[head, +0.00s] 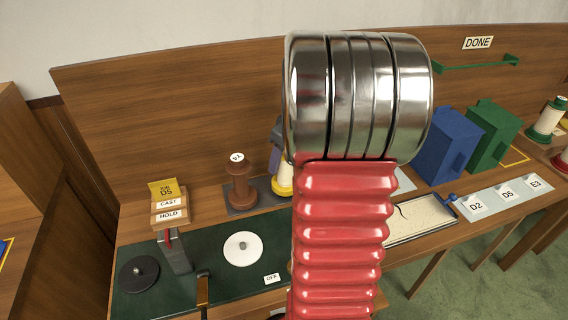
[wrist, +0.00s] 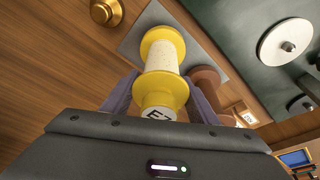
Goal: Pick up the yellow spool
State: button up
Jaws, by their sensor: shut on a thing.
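The yellow spool (wrist: 160,88) has yellow flanges, a cream-wound middle and a white label on its end. In the wrist view it sits between the two purple fingers of my gripper (wrist: 160,98), which is shut on it. In the head view a small part of the yellow spool (head: 282,187) shows at the grey pad, mostly hidden behind my arm. The spool's far flange is at or close to the grey pad (wrist: 206,62); I cannot tell whether it touches.
A brown spool (head: 240,185) stands just left of the yellow one; it also shows in the wrist view (wrist: 207,82). A white disc (head: 243,248) and a black disc (head: 139,273) lie on the dark green mat. Blue (head: 447,143) and green (head: 491,135) boxes stand at the right.

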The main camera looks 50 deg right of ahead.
notch_tip(320, 180, up, 8)
jog(key=shift+r, duration=0.25)
